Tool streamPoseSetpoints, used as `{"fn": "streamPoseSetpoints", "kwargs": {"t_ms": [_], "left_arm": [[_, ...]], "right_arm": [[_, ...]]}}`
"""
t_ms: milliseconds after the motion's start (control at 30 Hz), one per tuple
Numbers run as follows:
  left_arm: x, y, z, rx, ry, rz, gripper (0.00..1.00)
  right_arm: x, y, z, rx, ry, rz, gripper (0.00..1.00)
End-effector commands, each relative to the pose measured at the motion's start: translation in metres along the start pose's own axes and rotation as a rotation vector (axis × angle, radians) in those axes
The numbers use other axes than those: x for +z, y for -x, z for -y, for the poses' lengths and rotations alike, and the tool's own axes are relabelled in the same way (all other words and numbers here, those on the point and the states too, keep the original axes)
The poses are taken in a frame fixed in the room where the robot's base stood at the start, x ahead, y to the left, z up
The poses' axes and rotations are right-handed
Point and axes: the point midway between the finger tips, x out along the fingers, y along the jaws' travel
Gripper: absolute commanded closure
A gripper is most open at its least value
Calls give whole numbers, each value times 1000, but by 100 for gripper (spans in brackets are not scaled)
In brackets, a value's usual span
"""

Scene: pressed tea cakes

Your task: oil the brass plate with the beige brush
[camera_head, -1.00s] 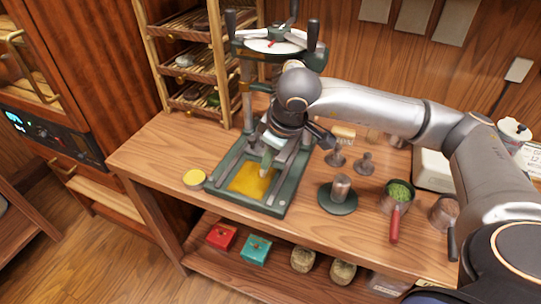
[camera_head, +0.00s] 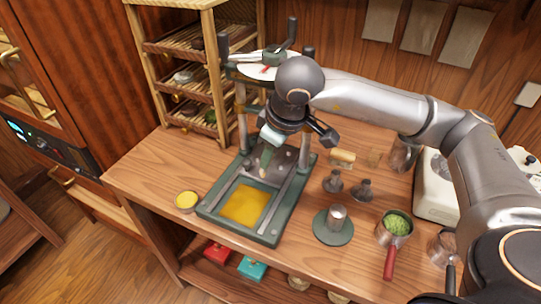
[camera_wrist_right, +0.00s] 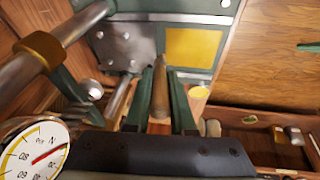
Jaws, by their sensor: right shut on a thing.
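The brass plate (camera_head: 245,204) lies flat in the green frame of the press (camera_head: 212,207); its face is fully visible and looks glossy yellow. It also shows in the right wrist view (camera_wrist_right: 193,47). My right gripper (camera_head: 267,158) is over the back part of the press bed, behind the plate. It is shut on the beige brush (camera_wrist_right: 161,88), which shows as a slim tan shape between the green fingers in the wrist view. The brush appears apart from the plate; its tip is small and partly hidden in the head view. My left gripper is not in view.
A round yellow tin (camera_head: 187,201) stands left of the press. Right of it are a metal cylinder on a green disc (camera_head: 333,227), small metal weights (camera_head: 362,190), a light wooden piece (camera_head: 342,157) and a red-handled pan (camera_head: 394,228). A wooden rack stands behind. The front-left tabletop is clear.

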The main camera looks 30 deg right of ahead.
Motion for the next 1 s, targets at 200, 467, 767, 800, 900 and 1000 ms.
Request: {"fn": "streamPoseSetpoints", "kwargs": {"t_ms": [200,467,767,800,900,1000], "left_arm": [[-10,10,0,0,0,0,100],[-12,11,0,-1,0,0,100],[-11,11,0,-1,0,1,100],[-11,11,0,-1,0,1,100],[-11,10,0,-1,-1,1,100],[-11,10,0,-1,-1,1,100]], "right_arm": [[-6,22,2,2,-5,-1,100],[-6,27,3,3,-9,0,100],[-6,27,3,3,-9,0,100],[-6,27,3,2,-9,1,100],[-6,26,3,2,-8,1,100],[-6,26,3,2,-9,1,100]]}}
